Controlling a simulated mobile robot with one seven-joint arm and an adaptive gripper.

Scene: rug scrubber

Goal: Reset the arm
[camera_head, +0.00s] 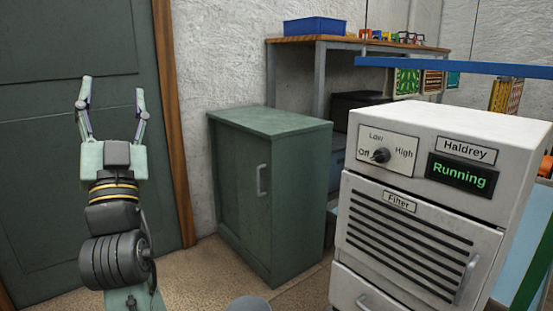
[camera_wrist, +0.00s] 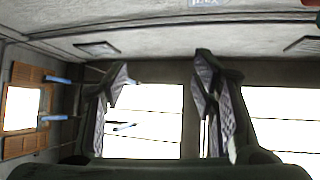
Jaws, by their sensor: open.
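My gripper (camera_head: 111,100) is raised at the left of the head view, pointing up in front of the dark green door. Its two fingers are spread apart with nothing between them. In the wrist view, my gripper (camera_wrist: 162,100) shows both fingers apart and empty, with the ceiling and bright window-like panels beyond. My arm rises from the bottom edge of the head view, clear of the furniture.
A white Haldrey machine (camera_head: 425,205) stands at the right, its display reading "Running". A green cabinet (camera_head: 230,180) stands mid-picture. Behind is a workbench (camera_head: 345,42) with a blue bin (camera_head: 315,26). The dark green door (camera_head: 50,190) is behind my arm.

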